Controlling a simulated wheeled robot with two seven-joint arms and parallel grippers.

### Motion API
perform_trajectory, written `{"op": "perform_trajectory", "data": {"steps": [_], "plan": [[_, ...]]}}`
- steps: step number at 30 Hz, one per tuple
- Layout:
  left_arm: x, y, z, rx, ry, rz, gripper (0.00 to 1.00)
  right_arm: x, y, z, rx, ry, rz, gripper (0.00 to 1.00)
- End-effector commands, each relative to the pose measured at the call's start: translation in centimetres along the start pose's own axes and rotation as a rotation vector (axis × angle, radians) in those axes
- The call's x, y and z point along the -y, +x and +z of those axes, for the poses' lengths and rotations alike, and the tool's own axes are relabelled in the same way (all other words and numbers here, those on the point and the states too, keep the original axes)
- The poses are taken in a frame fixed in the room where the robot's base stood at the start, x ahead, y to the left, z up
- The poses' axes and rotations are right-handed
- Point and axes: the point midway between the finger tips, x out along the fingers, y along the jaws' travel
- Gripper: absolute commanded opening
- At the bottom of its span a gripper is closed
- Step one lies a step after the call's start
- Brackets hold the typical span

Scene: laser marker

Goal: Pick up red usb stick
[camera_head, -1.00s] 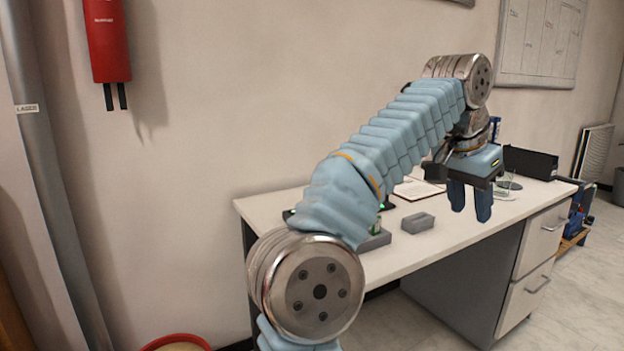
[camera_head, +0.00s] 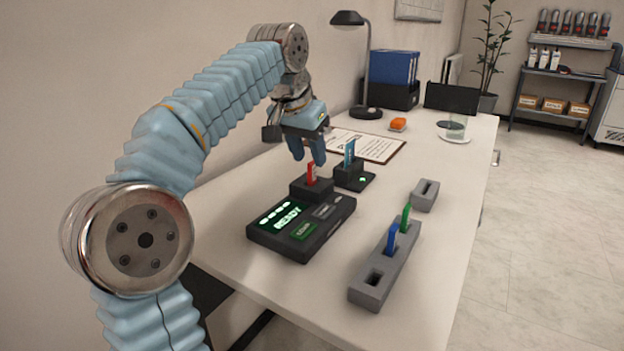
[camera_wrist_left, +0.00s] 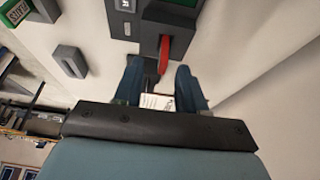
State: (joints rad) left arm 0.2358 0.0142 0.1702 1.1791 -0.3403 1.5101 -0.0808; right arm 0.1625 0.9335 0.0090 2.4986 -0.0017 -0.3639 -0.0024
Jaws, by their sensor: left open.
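The red usb stick (camera_head: 311,174) stands upright in a dark socket block at the back of the black laser marker (camera_head: 300,226), whose green screen reads READY. My left gripper (camera_head: 307,160) is open and empty, just above and behind the stick in the head view. In the left wrist view the red usb stick (camera_wrist_left: 164,55) shows ahead of and between the two blue fingers of the left gripper (camera_wrist_left: 158,85). I cannot tell whether the fingers touch it. My right gripper is not in view.
A light-blue stick (camera_head: 349,152) stands in a small dark block beside the marker. A grey holder (camera_head: 375,288) carries blue and green sticks and has an empty slot.

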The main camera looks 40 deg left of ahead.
Motion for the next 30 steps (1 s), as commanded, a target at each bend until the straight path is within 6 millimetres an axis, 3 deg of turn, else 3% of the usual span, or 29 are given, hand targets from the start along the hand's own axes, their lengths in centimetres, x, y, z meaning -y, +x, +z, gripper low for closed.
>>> {"op": "perform_trajectory", "data": {"steps": [3,12,20,28,30], "plan": [[0.0,0.6,0.0,0.002,0.001,0.001,0.4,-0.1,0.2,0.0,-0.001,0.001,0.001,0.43],[0.1,4.9,-0.2,0.002,0.0,0.001,0.4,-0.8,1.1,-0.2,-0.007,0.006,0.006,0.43],[0.1,5.2,-0.3,0.0,0.0,0.001,0.4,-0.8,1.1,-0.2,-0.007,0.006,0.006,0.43],[0.2,5.1,-0.3,0.0,0.0,0.001,0.01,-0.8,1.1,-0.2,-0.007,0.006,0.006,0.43],[0.2,5.1,-0.3,0.0,0.0,0.001,0.0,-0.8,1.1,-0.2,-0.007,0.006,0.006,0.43]]}}
